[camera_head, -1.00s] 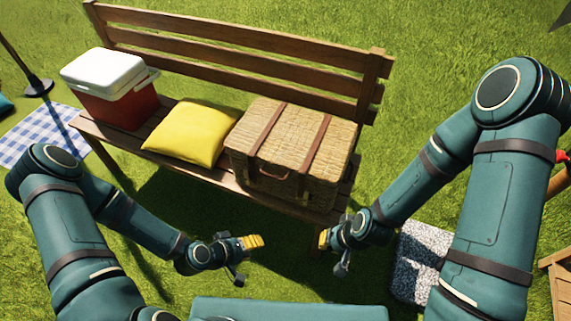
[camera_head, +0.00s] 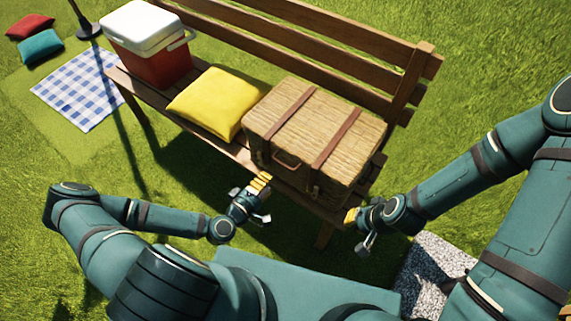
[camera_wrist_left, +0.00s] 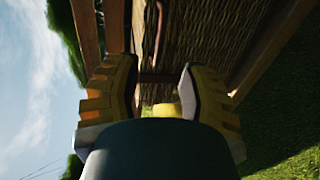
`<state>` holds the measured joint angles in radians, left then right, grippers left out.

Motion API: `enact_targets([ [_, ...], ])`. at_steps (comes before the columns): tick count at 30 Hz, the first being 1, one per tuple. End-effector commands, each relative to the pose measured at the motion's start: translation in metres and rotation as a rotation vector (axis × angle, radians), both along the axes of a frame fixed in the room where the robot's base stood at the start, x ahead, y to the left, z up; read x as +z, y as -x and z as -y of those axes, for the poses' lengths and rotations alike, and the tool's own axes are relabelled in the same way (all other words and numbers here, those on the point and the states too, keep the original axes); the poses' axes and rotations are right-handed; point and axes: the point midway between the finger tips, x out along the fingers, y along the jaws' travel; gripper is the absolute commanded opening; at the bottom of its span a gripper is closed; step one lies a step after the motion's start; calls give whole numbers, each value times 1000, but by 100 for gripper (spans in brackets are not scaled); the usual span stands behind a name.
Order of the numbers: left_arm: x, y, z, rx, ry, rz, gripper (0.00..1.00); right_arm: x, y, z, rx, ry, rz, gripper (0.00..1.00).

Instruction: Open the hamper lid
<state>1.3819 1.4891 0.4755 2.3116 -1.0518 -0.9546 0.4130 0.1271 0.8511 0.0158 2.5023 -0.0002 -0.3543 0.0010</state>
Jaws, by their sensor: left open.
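The wicker hamper (camera_head: 315,132) sits on the right part of the bench, its lid shut, with two brown straps over it and a carry handle (camera_head: 286,160) on its front. My left gripper (camera_head: 262,181) is in front of the hamper's front left side, a little below the handle, and looks apart from it. In the left wrist view its yellow fingers (camera_wrist_left: 160,95) are spread, with the hamper's wicker front (camera_wrist_left: 195,40) beyond them and nothing between them. My right gripper (camera_head: 352,215) is near the hamper's front right corner; its finger opening is too small to tell.
A yellow cushion (camera_head: 218,102) lies on the wooden bench (camera_head: 236,154) left of the hamper. A red cooler with a white lid (camera_head: 150,45) stands farther left. The bench backrest (camera_head: 300,50) rises behind the hamper. A speckled grey slab (camera_head: 436,268) lies at the lower right.

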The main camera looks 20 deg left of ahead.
Motion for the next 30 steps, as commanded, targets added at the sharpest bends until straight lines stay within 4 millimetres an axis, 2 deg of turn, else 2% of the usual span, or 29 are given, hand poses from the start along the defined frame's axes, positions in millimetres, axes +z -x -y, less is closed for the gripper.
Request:
enact_targets([
  [9,-14,-58,22,-2,-1,1,41,-7,-2,0,-1,0,4,0],
  [15,-19,-81,30,-1,-2,1,41,-10,-2,0,-2,1,6,0],
  [21,-20,-90,33,-1,-1,-2,41,-11,-3,1,-1,2,6,0],
  [28,-20,-91,33,-1,-1,-2,41,-11,-3,0,-2,2,5,0],
  [29,-20,-91,33,-1,-1,-2,44,-11,-3,0,-2,2,5,0],
  [30,-20,-90,33,-1,-1,-2,30,-11,-3,0,-2,2,5,0],
])
